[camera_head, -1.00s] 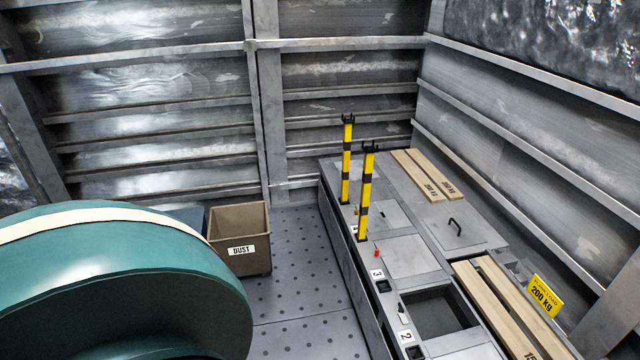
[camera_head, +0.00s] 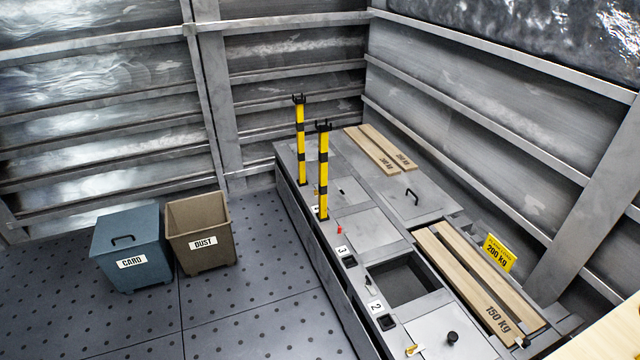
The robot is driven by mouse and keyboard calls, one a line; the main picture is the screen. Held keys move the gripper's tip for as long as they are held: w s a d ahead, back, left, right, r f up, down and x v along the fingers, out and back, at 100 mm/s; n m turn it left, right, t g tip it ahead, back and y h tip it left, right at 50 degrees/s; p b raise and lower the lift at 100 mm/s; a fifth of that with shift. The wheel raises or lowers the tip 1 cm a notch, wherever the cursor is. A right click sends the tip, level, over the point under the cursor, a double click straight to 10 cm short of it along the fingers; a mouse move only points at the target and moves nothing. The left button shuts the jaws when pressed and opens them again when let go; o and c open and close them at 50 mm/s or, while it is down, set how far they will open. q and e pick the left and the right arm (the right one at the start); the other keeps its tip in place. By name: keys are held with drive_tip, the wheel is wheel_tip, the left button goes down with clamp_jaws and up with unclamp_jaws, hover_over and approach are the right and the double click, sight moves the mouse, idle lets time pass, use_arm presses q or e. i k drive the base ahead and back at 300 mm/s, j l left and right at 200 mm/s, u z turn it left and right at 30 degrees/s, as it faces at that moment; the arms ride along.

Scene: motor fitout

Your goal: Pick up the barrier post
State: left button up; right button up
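Two yellow barrier posts with black bands and forked black tops stand upright on the grey bench along the right. The nearer post (camera_head: 323,175) stands on the bench's left edge, close to the label 3. The farther post (camera_head: 301,143) stands behind it and a little to the left. Nothing is holding either post. Neither of my grippers shows in the view.
The grey bench (camera_head: 357,222) has an open square recess (camera_head: 405,281), labelled spots and wooden planks (camera_head: 466,285). A yellow 200 kg sign (camera_head: 499,253) stands at right. A blue CARD bin (camera_head: 129,248) and a brown DUST bin (camera_head: 200,233) stand on the left floor. Floor before them is clear.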

sight(323, 130)
drive_tip(key=i+j+z, duration=0.35)
drive_tip(key=i+j, duration=0.15)
drive_tip(key=j, duration=0.2)
drive_tip(key=i+j+z, duration=0.15)
drive_tip(key=j, duration=0.25)
drive_tip(key=i+j+z, duration=0.15)
drive_tip(key=j, duration=0.25)
drive_tip(key=i, duration=0.1)
